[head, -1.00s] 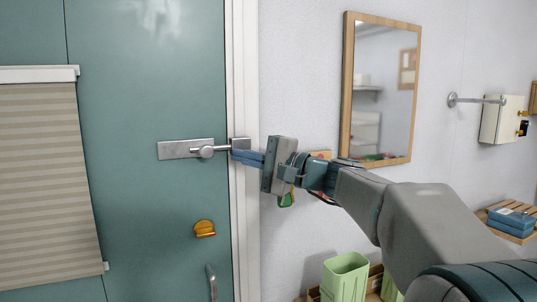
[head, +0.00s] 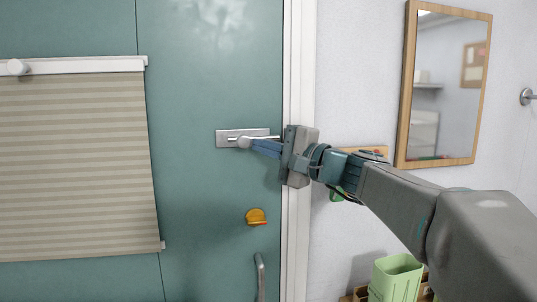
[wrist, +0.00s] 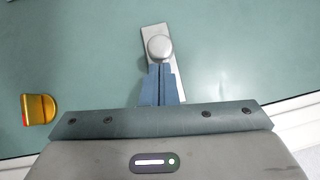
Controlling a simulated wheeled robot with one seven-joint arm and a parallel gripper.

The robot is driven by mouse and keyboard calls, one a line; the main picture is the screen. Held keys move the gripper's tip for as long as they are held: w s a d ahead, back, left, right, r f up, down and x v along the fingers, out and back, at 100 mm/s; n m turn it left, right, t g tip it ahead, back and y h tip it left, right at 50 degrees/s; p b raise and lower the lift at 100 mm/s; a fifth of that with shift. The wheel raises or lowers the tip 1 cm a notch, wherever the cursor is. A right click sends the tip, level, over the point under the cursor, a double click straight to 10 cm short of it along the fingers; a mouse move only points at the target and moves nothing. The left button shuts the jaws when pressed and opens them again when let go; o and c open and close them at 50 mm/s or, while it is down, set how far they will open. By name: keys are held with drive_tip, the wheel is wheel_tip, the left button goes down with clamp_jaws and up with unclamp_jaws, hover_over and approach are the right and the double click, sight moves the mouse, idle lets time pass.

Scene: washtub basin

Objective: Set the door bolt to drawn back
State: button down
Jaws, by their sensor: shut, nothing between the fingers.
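The door bolt has a flat silver plate (head: 228,134) on the green door, a round knob (head: 244,142) and a thin rod reaching right. The knob sits about midway along the plate. My gripper (head: 257,146) is shut and empty, its blue fingers pointing left with the tips against or very near the knob's right side. In the wrist view, the knob (wrist: 159,47) is directly ahead of the closed fingertips (wrist: 160,70), over the plate (wrist: 151,32). My gripper hides the rod's right end and the catch on the door frame.
A yellow turn knob (head: 255,217) and a door handle (head: 260,275) are below the bolt. A striped blind (head: 78,165) hangs on the left. A white door frame (head: 299,240), a wood-framed mirror (head: 445,85) and a green bin (head: 396,275) are on the right.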

drive_tip(key=shift+s+a+r, duration=0.1)
drive_tip(key=shift+a, duration=0.05)
drive_tip(key=w+d+b+v, duration=0.1)
drive_tip(key=w+b+v, duration=0.1)
drive_tip(key=v, duration=1.1)
drive_tip(key=shift+w+d+f+b, duration=0.2)
drive_tip(key=shift+d+f+b, duration=0.1)
drive_tip(key=shift+b, duration=0.5)
